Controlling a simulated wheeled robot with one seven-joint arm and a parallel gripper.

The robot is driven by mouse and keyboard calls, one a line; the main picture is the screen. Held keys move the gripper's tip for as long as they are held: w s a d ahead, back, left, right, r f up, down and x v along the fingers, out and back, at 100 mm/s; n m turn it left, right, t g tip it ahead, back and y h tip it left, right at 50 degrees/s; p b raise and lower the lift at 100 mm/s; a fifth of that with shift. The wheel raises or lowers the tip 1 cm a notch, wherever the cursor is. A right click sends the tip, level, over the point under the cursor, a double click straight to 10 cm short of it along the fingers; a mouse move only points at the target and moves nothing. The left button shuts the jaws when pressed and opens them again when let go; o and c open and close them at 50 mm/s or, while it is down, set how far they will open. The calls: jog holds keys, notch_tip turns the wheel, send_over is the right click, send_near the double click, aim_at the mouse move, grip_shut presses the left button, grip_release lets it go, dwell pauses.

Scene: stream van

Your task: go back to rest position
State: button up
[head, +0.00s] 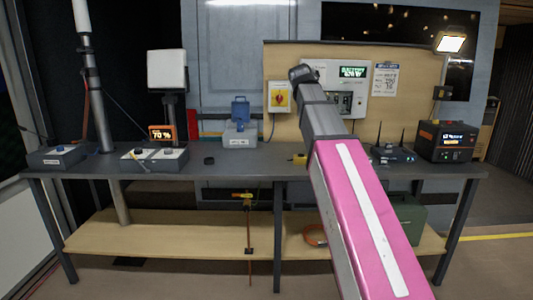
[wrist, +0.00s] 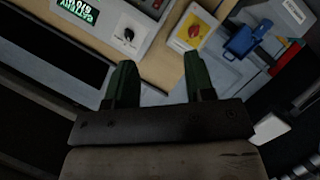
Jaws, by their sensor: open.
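My gripper shows in the wrist view (wrist: 158,85) with its two dark green fingers spread apart. Nothing is between the fingers. In the head view my pink and grey arm reaches up and forward over the workbench (head: 240,170). Its far end is in front of the wall panel with the green display (head: 352,72). The fingers are hidden in the head view. In the wrist view the red and yellow rotary switch (wrist: 192,31) lies beyond the fingers, apart from them. The panel's black knob (wrist: 128,36) is also beyond them.
A blue-topped grey box (head: 240,135) stands mid-bench. Control boxes (head: 155,160) and an orange display (head: 161,133) stand at the left. A router (head: 393,154) and black power unit (head: 446,141) stand at the right. A mast (head: 95,90) rises at the left.

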jog(key=s+d+f+m+g+y, duration=0.1)
jog(key=s+f+g, duration=0.25)
jog(key=f, duration=1.45)
jog(key=s+d+f+m+g+y, duration=0.1)
jog(key=s+d+f+m+g, duration=0.2)
jog(key=f, duration=1.4)
jog(key=s+f+m+g+y, duration=0.1)
jog(key=s+f+g, duration=0.2)
jog(key=s+f, duration=0.7)
jog(key=s+f+g+y, duration=0.1)
jog(key=s+f+g, duration=0.2)
jog(key=s+f, duration=0.8)
notch_tip(320, 180, down, 5)
jog(key=shift+s+a+r+m, duration=0.1)
jog(key=shift+s+a+m, duration=0.05)
jog(key=shift+a+m, duration=0.3)
jog(key=shift+g, duration=0.25)
